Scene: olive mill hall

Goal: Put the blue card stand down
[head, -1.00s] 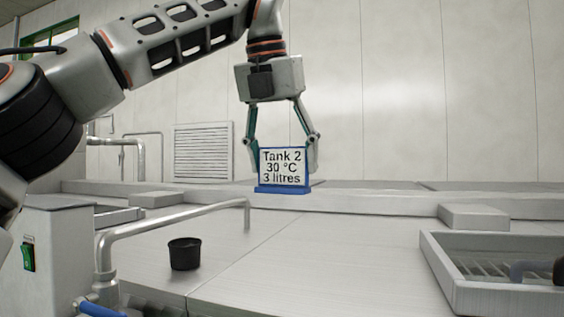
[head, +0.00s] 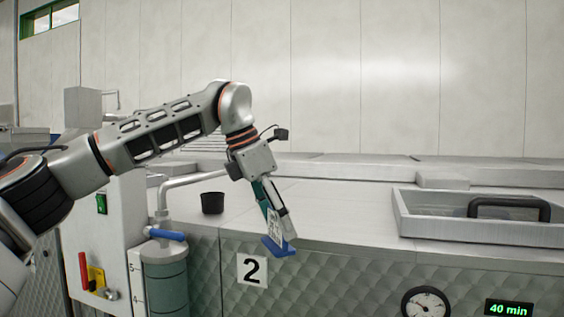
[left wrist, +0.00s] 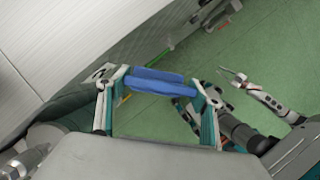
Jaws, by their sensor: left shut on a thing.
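The blue card stand (head: 278,246) is in my left gripper (head: 275,213), which is shut on it. In the head view it hangs tilted at the worktop's front edge, above and right of the panel marked 2 (head: 252,270). Its white card is seen at a steep angle and cannot be read. In the left wrist view the stand's blue base (left wrist: 155,83) spans between the two fingers, with green floor behind it. A jointed arm part, probably my right gripper (left wrist: 262,95), shows at the right there; its jaws are unclear.
The pale worktop (head: 330,205) is clear between the black cup (head: 212,203) and the metal basin (head: 400,222) with a dark handle in it. A bent pipe (head: 185,184) stands left of the cup. A dial (head: 426,303) and a "40 min" display (head: 508,309) are on the front.

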